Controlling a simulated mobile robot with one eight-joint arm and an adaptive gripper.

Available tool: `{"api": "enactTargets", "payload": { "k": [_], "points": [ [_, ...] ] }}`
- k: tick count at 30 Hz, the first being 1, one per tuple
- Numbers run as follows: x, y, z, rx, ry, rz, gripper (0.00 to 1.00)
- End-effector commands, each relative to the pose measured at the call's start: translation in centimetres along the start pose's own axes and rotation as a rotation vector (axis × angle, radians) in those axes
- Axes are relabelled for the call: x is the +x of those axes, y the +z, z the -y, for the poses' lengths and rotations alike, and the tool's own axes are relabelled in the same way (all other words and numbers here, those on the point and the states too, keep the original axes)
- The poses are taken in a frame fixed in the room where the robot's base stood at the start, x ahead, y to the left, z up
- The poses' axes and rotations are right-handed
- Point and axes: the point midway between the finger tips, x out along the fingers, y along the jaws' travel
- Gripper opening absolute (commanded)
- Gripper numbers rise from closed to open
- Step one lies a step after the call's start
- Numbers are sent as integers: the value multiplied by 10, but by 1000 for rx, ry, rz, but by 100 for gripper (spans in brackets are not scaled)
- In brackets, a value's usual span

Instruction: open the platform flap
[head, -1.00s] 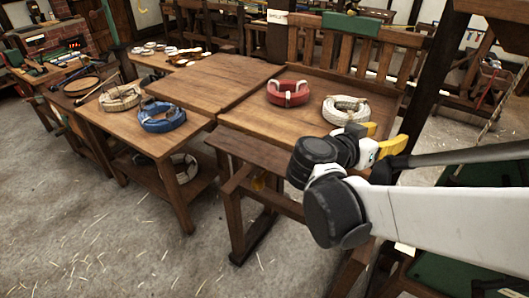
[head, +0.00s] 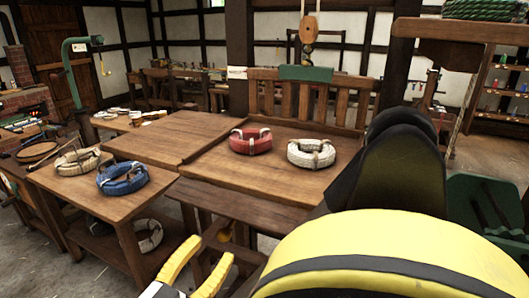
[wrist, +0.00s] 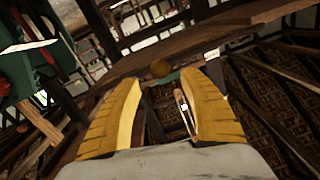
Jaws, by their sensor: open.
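The wooden platform (head: 285,179) stands mid-picture in the head view, with a slatted upright back (head: 330,100) topped by a green strip. A flat wooden board (head: 175,137) lies level along its left side; I cannot tell which panel is the flap. A small round brownish knob (head: 225,232) shows below the platform's front edge. My gripper (head: 210,249) is open and empty, low in front of the platform. In the wrist view a round brown knob (wrist: 161,68) shows beyond and between my open fingertips (wrist: 163,80), against a wooden beam (wrist: 215,38). My arm hides the platform's right front.
A red rope coil (head: 250,142) and a white one (head: 311,153) lie on the platform. A blue coil (head: 122,178) and a pale one (head: 80,162) lie on the left table (head: 85,192). A hook block (head: 309,29) hangs behind. Green slatted furniture (head: 487,215) stands right.

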Motion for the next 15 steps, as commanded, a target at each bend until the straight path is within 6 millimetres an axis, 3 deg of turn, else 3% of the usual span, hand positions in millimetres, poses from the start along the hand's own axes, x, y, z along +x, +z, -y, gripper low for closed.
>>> {"api": "enactTargets", "payload": {
  "k": [7, 15],
  "points": [
    [50, 2, -2, -1, 5, -1, 51],
    [74, 1, -1, -1, 2, 0, 51]
  ]
}}
